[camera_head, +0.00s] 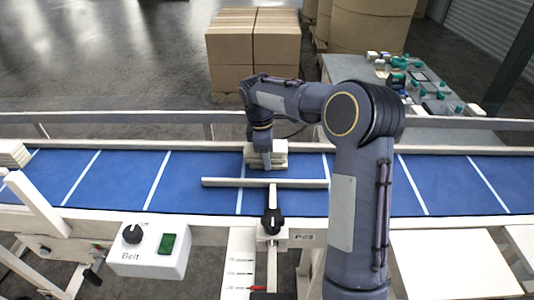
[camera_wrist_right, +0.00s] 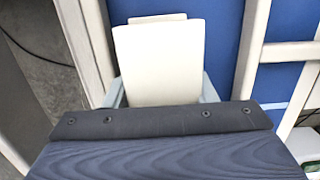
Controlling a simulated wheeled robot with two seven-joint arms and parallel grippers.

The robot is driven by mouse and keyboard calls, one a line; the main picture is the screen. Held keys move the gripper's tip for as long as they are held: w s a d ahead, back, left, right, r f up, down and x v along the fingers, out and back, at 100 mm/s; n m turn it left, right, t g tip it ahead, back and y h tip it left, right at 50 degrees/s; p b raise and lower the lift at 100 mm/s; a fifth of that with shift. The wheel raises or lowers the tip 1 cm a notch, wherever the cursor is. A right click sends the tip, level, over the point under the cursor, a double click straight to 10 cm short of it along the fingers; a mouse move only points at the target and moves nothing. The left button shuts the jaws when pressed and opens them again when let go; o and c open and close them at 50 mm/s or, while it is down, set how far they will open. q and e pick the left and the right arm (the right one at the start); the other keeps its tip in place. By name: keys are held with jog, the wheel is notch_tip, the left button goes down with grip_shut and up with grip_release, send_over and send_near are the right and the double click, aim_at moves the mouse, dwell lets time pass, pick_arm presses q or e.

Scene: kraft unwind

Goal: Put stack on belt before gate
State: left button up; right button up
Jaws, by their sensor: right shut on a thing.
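A cream stack (camera_head: 281,150) of flat pieces is in my right gripper (camera_head: 266,160), at the far side of the blue belt (camera_head: 190,180). The gripper is shut on it from above. In the right wrist view the stack (camera_wrist_right: 160,62) shows a pale top face between the two fingers, with the belt (camera_wrist_right: 210,40) beside it. I cannot tell whether its underside touches the belt. A cream bar (camera_head: 225,182) runs along the belt on the near side of the stack. I cannot tell whether this bar is the gate. My left gripper is not in view.
A belt control box (camera_head: 150,250) with knob and green button is in front. Cartons (camera_head: 230,50) and a cluttered table (camera_head: 440,120) stand behind. Belt is clear left of the gripper.

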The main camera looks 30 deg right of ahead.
jog(key=shift+f, duration=0.1)
jog(key=o, duration=0.8)
jog(key=shift+c, duration=0.2)
